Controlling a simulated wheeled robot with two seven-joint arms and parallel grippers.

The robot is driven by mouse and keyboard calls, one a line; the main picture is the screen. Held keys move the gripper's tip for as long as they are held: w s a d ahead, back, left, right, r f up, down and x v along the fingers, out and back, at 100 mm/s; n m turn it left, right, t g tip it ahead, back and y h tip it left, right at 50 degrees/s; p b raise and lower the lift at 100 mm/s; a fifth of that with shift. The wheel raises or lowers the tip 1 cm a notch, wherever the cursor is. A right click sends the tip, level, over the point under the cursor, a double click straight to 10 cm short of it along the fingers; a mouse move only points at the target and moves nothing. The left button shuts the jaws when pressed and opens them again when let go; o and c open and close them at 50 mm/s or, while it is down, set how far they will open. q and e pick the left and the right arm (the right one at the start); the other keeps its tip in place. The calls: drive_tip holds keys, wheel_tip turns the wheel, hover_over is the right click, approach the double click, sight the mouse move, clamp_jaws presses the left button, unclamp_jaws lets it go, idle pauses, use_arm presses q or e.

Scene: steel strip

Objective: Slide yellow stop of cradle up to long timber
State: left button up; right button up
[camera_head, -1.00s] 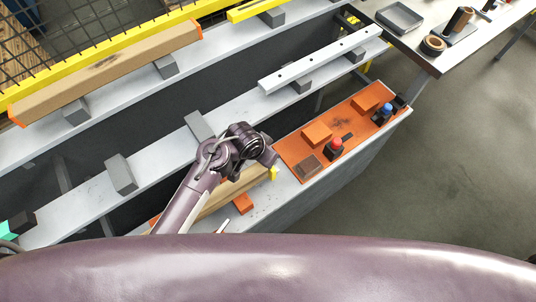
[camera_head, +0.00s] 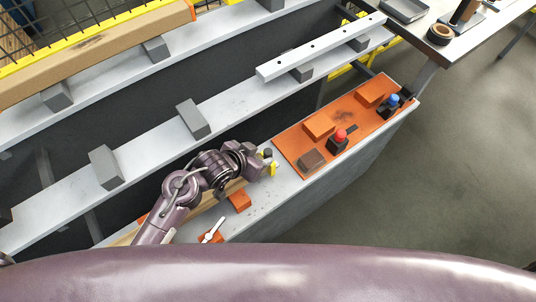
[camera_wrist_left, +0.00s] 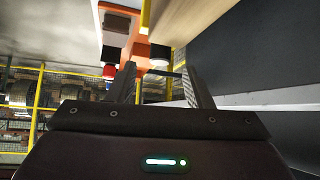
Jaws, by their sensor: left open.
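The yellow stop (camera_head: 273,169) shows as a small upright yellow piece on the near grey bench, just beside my left gripper (camera_head: 265,158). A yellow strip (camera_wrist_left: 145,14) shows at the top of the left wrist view, ahead of the fingers. The long timber (camera_head: 122,238) lies along the near bench, mostly hidden under my left arm; a pale wood face (camera_wrist_left: 195,22) shows in the wrist view. My left gripper (camera_wrist_left: 160,85) is open, with nothing seen between its fingers. Whether it touches the stop, and any gap from stop to timber, I cannot tell. My right gripper is out of view.
An orange block (camera_head: 239,200) and a white-handled clamp (camera_head: 212,230) sit near my forearm. An orange panel (camera_head: 345,122) with red and blue knobs lies beyond the stop. A white drilled bar (camera_head: 320,47) rests on the middle rail. Bare bench (camera_head: 275,193) shows in front of the stop.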

sight(266, 153)
use_arm(q)
drive_tip(key=x, duration=0.6)
drive_tip(key=shift+w, duration=0.1)
clamp_jaws()
